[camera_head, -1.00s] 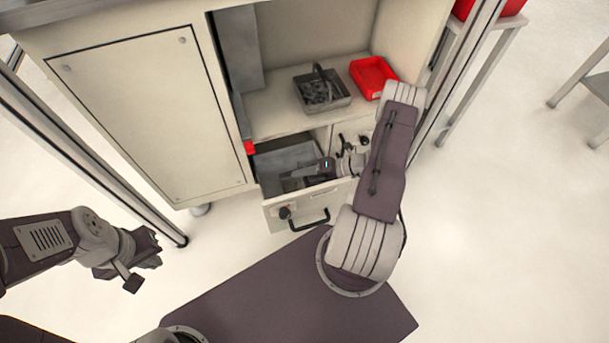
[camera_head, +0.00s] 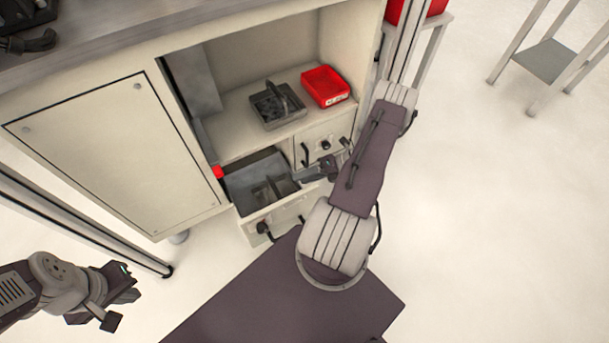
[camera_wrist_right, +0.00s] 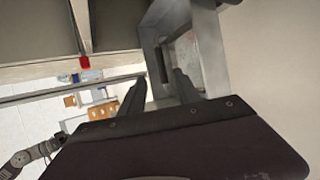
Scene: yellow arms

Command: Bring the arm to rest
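My right arm (camera_head: 365,160) reaches forward to the cabinet. Its gripper (camera_head: 305,177) is over the right side of the open drawer (camera_head: 285,215). In the right wrist view the fingers (camera_wrist_right: 158,88) are spread apart with nothing clearly held between them. A grey handled tray (camera_head: 262,195) sits in the drawer, partly hidden. It seems to show ahead of the fingers in the wrist view (camera_wrist_right: 208,50). My left gripper (camera_head: 118,300) hangs at the lower left, away from the cabinet; its finger gap is unclear.
The cabinet shelf above the drawer holds a grey handled basket (camera_head: 277,107) and a red bin (camera_head: 325,86). A closed drawer (camera_head: 322,142) is beside my right wrist. A metal post (camera_head: 400,45) stands at the cabinet's right.

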